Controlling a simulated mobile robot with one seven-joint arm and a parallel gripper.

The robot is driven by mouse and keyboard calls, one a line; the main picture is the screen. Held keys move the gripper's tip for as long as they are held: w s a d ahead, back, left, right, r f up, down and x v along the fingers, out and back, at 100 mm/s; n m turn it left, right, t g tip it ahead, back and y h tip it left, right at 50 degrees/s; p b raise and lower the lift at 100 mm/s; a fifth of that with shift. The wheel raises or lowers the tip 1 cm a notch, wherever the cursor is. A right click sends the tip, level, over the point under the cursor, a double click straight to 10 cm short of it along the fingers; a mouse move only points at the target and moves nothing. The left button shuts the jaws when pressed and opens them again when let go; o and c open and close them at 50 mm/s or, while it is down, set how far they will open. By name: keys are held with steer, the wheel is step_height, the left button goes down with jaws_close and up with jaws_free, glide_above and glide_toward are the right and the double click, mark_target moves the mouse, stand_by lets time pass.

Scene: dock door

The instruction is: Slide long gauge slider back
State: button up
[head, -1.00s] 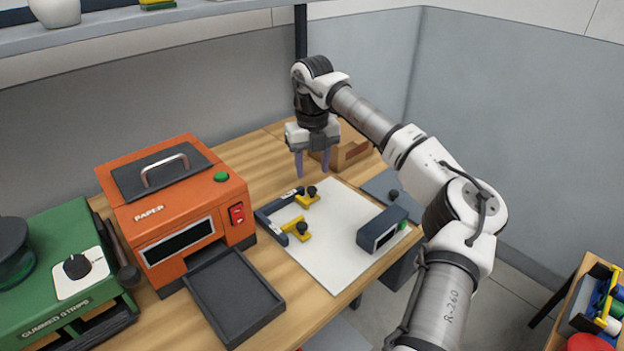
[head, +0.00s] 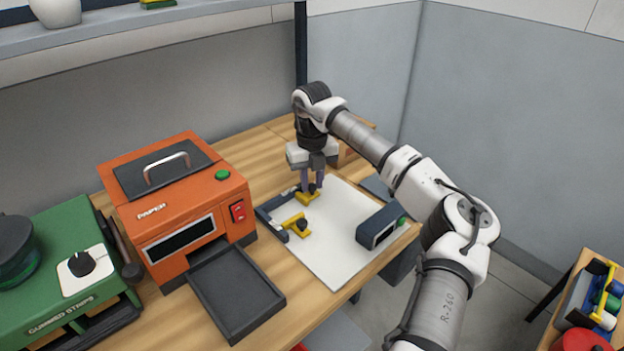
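A dark L-shaped gauge fence (head: 267,219) lies on a white board (head: 336,262). It carries two yellow sliders with dark knobs. The far yellow slider (head: 307,198) is at the back end of the fence. I cannot read which one is the long gauge. My gripper (head: 312,187) points down over the far slider, its fingers close together around the knob, which is mostly hidden. It appears shut on that knob.
An orange paper machine (head: 178,205) with a dark tray (head: 236,295) stands left of the board. A dark box with a green button (head: 381,227) sits at the board's right. A green machine (head: 62,265) is at far left. A shelf (head: 170,29) runs overhead.

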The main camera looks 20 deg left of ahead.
mark_target(330, 186)
jaws_close()
steer(key=shift+w+d+r, duration=0.1)
steer(key=shift+w+d, duration=0.45)
steer(key=shift+w, duration=0.3)
steer(key=shift+w+d+f, duration=0.1)
steer(key=shift+w+d, duration=0.5)
steer(key=shift+w, duration=0.3)
steer(key=shift+w+d+r, duration=0.1)
steer(key=shift+w+d, duration=0.45)
steer(key=shift+w, duration=0.3)
steer(key=o, duration=0.9)
jaws_free()
steer(key=shift+w, duration=0.1)
step_height(330, 186, up, 14)
steer(key=shift+f+b, duration=0.15)
steer(key=shift+b, duration=1)
